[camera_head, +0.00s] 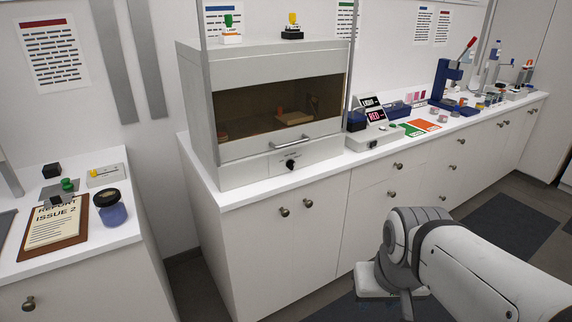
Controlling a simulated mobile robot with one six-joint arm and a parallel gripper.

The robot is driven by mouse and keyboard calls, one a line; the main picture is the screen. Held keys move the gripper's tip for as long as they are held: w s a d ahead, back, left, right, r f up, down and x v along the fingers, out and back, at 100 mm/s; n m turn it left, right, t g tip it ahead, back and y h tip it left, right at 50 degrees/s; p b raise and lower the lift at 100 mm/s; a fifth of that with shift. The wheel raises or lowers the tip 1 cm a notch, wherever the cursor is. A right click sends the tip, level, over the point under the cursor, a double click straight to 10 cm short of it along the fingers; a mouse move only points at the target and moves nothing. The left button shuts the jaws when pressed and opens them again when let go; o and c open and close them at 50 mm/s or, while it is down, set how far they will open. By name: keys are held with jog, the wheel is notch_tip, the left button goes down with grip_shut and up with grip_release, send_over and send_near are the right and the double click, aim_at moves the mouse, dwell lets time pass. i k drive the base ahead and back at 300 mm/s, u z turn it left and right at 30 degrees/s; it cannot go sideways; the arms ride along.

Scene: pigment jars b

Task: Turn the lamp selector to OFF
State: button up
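A black round knob (291,164) sits on the lower front panel of the grey cabinet (230,150). A second small dark knob (373,144) is on the front of the grey box with the lit display reading RED (376,117). I cannot tell which knob is the lamp selector, and their markings are too small to read. A label reading LAMP (232,30) is under a green-topped item on the cabinet. My arm reaches in from the lower right, well apart from both knobs. My gripper's fingers do not show.
The cabinet's glass front has a bar handle (298,141) above the knob. A blue press with a red lever (447,85) and several small items crowd the right counter. On the left counter are a clipboard (55,223) and a blue jar (110,208). Floor shows between the counters.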

aim_at(291, 163)
jog(key=z, duration=0.2)
jog(key=i, duration=0.85)
jog(key=u, duration=0.1)
